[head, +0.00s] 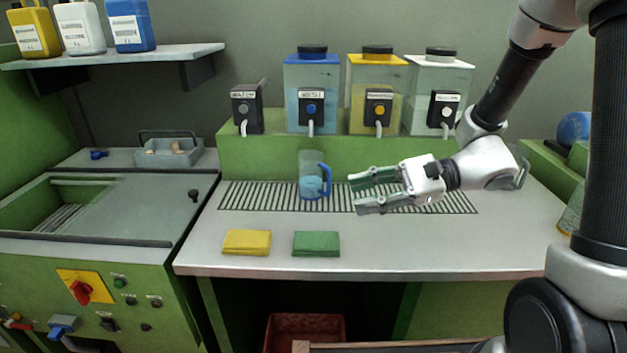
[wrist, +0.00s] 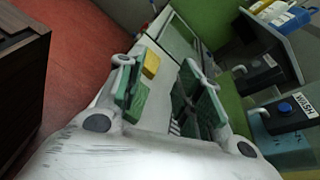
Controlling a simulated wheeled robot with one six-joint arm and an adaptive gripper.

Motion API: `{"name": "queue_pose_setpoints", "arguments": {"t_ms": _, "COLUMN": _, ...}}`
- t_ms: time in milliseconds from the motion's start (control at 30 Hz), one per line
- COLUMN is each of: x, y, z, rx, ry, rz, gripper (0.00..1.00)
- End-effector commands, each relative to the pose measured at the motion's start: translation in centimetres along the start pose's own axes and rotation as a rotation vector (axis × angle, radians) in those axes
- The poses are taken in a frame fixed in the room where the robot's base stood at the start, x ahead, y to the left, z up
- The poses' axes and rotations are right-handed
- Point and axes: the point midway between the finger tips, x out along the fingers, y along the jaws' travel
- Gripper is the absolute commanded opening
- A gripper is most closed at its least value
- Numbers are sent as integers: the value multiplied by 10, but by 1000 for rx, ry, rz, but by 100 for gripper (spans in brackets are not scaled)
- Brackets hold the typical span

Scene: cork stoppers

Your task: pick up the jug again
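The jug (head: 312,177) is clear, with a blue handle on its right side and blue in its lower part. It stands upright on the slotted drain grate of the counter, in front of the green dispenser stand. My gripper (head: 356,193) reaches in from the right, roughly level, with its two green-padded fingers spread and pointing left. The fingertips are a short gap to the right of the jug's handle, with nothing between them. In the wrist view my gripper (wrist: 166,88) also shows open; I cannot make out the jug there.
A yellow cloth (head: 247,242) and a green cloth (head: 316,244) lie at the counter's front. Dispensers with blue (head: 311,92), yellow (head: 376,94) and pale (head: 438,95) contents stand behind. A grey tray (head: 169,151) is at left. The front right counter is clear.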

Motion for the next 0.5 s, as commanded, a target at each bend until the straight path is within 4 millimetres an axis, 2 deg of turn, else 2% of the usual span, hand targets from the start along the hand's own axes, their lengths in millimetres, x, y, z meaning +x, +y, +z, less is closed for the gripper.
{"name": "queue_pose_setpoints", "arguments": {"t_ms": 100, "x": 19, "y": -41, "z": -41, "rx": 204, "ry": -74, "rz": -210, "gripper": 36}}
{"name": "queue_pose_setpoints", "arguments": {"t_ms": 200, "x": 26, "y": -70, "z": -80, "rx": 339, "ry": -106, "rz": -381, "gripper": 36}}
{"name": "queue_pose_setpoints", "arguments": {"t_ms": 300, "x": 27, "y": -88, "z": -116, "rx": 437, "ry": -117, "rz": -515, "gripper": 36}}
{"name": "queue_pose_setpoints", "arguments": {"t_ms": 400, "x": 25, "y": -98, "z": -142, "rx": 492, "ry": -118, "rz": -604, "gripper": 36}}
{"name": "queue_pose_setpoints", "arguments": {"t_ms": 500, "x": 25, "y": -103, "z": -154, "rx": 517, "ry": -117, "rz": -646, "gripper": 36}}
